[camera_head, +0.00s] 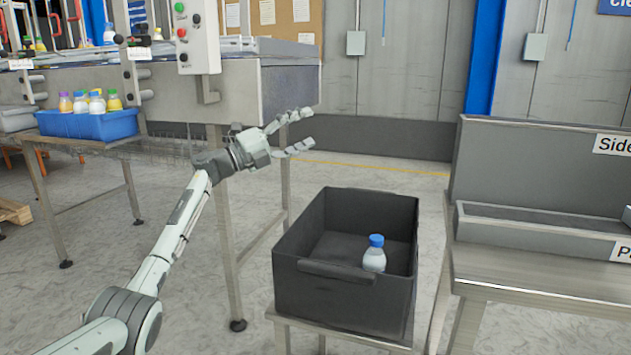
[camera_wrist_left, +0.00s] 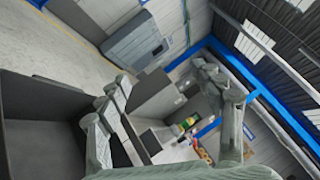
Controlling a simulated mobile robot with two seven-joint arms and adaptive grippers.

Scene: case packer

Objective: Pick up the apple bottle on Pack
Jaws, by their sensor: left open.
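A white bottle with a blue cap (camera_head: 374,262) stands upright in the dark grey crate (camera_head: 325,290), toward its right side. Its label is too small to read, so I cannot tell whether it is the apple bottle. My left gripper (camera_head: 303,132) is open and empty, in the air above and to the left of the crate, apart from the bottle. Its spread fingers also show in the left wrist view (camera_wrist_left: 172,100). A label starting with "P" (camera_head: 622,252) is on the grey station at the right, cut off by the edge. My right gripper does not show.
A blue crate (camera_head: 85,125) with several coloured-cap bottles sits on a metal table at the left, beside a machine with a control box (camera_head: 198,38). The grey station (camera_head: 540,235) stands right of the dark crate. Its visible top holds no bottles.

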